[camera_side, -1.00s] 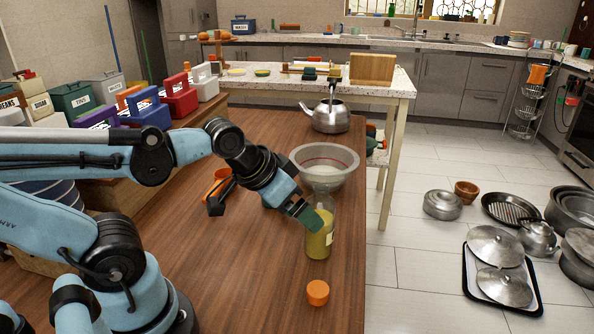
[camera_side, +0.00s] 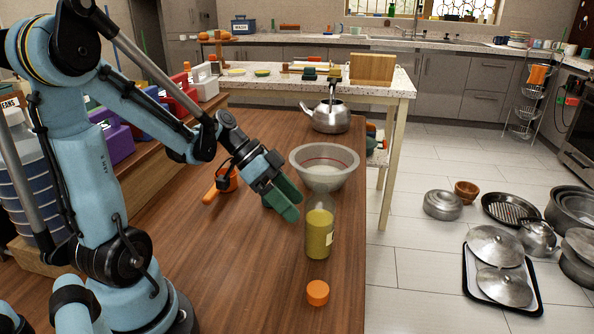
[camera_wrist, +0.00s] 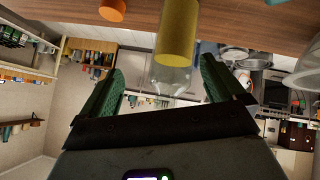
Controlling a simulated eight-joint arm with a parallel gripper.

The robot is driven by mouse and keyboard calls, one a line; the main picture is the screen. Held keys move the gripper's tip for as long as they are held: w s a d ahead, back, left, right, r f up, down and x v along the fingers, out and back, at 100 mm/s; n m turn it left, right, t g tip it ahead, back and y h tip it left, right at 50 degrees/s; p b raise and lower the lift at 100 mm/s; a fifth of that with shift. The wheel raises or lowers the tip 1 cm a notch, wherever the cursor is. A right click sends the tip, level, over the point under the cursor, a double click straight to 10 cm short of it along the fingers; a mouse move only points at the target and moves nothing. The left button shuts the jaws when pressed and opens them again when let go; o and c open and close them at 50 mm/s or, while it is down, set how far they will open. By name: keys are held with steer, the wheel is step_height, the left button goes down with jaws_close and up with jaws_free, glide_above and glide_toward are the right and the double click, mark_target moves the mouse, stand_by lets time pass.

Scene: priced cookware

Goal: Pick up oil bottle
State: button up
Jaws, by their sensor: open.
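The oil bottle (camera_side: 319,235) is clear with yellow-green oil and a pale label, and stands upright on the wooden table near its right edge. My gripper (camera_side: 287,205) has green fingers and is open, just left of the bottle's upper part in the side view. In the wrist view the bottle (camera_wrist: 176,45) appears upside down, and its clear neck lies between the two spread green fingers of my gripper (camera_wrist: 160,88). I cannot tell whether either finger touches it.
An orange cap (camera_side: 317,292) lies on the table (camera_side: 240,290) in front of the bottle. A translucent bowl (camera_side: 324,168) with a red line stands right behind it. An orange-handled item (camera_side: 218,187) and a kettle (camera_side: 331,118) are farther back. The front table area is mostly clear.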

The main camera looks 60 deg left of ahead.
mark_target(321, 204)
steer(key=s+a+m+t+h, duration=0.1)
steer(key=a+m+t+h, duration=0.1)
steer(key=a+m+h, duration=0.25)
steer(key=shift+m+y, duration=0.25)
steer(key=shift+y, duration=0.1)
steer(key=shift+w+x, duration=0.15)
steer(key=shift+x, duration=2.65)
steer(key=shift+w+x, duration=0.15)
steer(key=shift+x, duration=2.7)
steer(key=shift+a, duration=0.25)
steer(key=c, duration=1.4)
steer(key=shift+o, duration=0.2)
steer(key=shift+r, duration=0.15)
steer(key=shift+r, duration=1.55)
steer(key=s+d+r, duration=0.5)
steer(key=d+r, duration=0.2)
steer(key=d, duration=0.3)
steer(key=shift+s+r, duration=0.2)
